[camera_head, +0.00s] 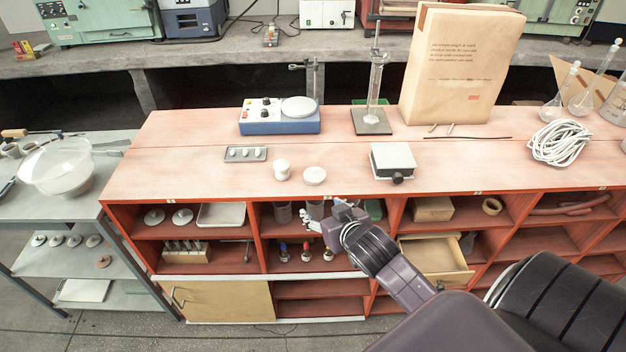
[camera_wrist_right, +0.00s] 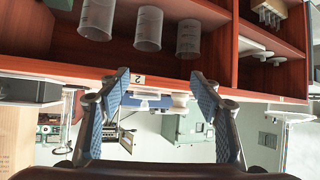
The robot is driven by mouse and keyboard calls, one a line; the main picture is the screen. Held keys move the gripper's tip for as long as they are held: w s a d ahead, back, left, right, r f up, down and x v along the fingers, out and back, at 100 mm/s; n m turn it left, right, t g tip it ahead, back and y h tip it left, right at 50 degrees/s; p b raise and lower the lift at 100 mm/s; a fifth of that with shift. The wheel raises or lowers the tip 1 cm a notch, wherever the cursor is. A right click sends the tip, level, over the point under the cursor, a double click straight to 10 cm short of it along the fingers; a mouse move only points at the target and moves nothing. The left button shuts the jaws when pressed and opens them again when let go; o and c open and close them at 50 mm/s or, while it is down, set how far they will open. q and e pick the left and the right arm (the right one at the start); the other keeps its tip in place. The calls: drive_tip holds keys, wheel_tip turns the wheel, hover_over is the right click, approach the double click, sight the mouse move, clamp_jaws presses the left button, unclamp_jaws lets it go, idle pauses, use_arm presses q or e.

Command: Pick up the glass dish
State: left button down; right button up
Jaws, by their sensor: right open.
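A small, shallow, pale round dish (camera_head: 314,176), which looks like the glass dish, lies on the red bench top near its front edge. In the right wrist view, which is upside down, it shows low and edge-on (camera_wrist_right: 149,97) between my fingers. A small white jar (camera_head: 281,170) stands just left of it in the head view. My right gripper (camera_head: 312,217) is open and empty in front of the bench's front edge, apart from the dish. Its two blue-padded fingers show spread in the wrist view (camera_wrist_right: 159,74). My left gripper is out of view.
A grey box (camera_head: 393,160) stands right of the dish, and a grey tray with small pieces (camera_head: 246,154) lies to the left. A blue stirrer device (camera_head: 279,117) stands behind. Open shelves with beakers (camera_wrist_right: 148,28) lie below the bench top.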

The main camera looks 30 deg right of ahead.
drive_tip(key=t, duration=0.2)
approach(315, 176)
drive_tip(key=w, duration=0.3)
drive_tip(key=shift+w+f+m, duration=0.3)
drive_tip(key=shift+w+f, duration=0.15)
drive_tip(key=shift+w, duration=0.35)
drive_tip(key=shift+w+d+f+p, duration=0.25)
drive_tip(key=shift+w+f+p, duration=0.1)
drive_tip(key=shift+w, duration=0.2)
drive_tip(key=x, duration=0.3)
drive_tip(key=shift+s+d+f, duration=0.1)
drive_tip(key=shift+s+d, duration=0.05)
drive_tip(key=shift+d, duration=0.05)
drive_tip(key=shift+w+f+p, duration=0.25)
drive_tip(key=shift+w+p, duration=0.05)
drive_tip(key=shift+w, duration=0.15)
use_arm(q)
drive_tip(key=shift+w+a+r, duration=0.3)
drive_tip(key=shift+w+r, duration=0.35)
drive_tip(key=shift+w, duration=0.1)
use_arm(e)
drive_tip(key=shift+c, duration=0.2)
drive_tip(key=c, duration=1.1)
